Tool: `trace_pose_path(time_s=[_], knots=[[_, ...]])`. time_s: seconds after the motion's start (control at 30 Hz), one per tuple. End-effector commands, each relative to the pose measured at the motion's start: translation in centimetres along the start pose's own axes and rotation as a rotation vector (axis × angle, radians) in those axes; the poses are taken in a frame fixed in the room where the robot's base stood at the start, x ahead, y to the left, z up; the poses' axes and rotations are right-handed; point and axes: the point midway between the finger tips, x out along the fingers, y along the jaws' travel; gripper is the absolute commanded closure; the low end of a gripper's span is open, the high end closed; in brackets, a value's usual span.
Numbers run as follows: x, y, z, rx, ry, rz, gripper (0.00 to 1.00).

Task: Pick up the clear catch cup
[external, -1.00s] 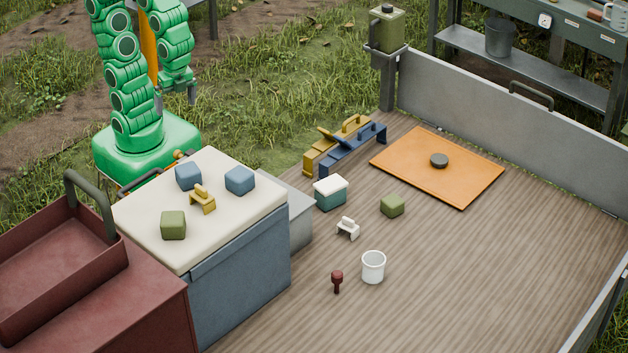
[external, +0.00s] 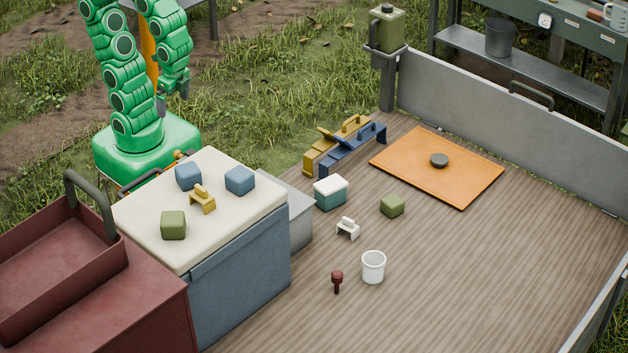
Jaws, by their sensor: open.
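A whitish cup (external: 373,267) stands upright on the wooden deck, right of a small dark red knobbed item (external: 337,281). I cannot tell whether its wall is clear. A second pale cup with a handle (external: 616,16) stands on the bench at the top right, partly cut off by the frame edge. My gripper (external: 172,97) hangs beside my green arm at the upper left, open and empty, far from both cups.
A teal white-topped box (external: 330,192), green block (external: 392,205) and orange board (external: 465,185) are on the deck. Its right front is clear.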

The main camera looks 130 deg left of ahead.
Motion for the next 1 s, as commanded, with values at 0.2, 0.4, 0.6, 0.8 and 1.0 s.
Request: trace_pose_path(time_s=[0.2, 0.4, 0.6, 0.8, 1.0], knots=[[1.0, -1.9, -1.9, -0.137, -0.015, -0.013, 0.00], [2.6, -4.8, -4.3, -0.334, -0.036, -0.029, 0.00], [4.6, -7.7, -7.7, -0.506, -0.028, -0.024, 0.00], [6.2, -8.6, -13.2, -0.565, 0.042, 0.027, 0.00], [7.2, -7.3, -20.6, -0.525, 0.164, 0.118, 0.00]])
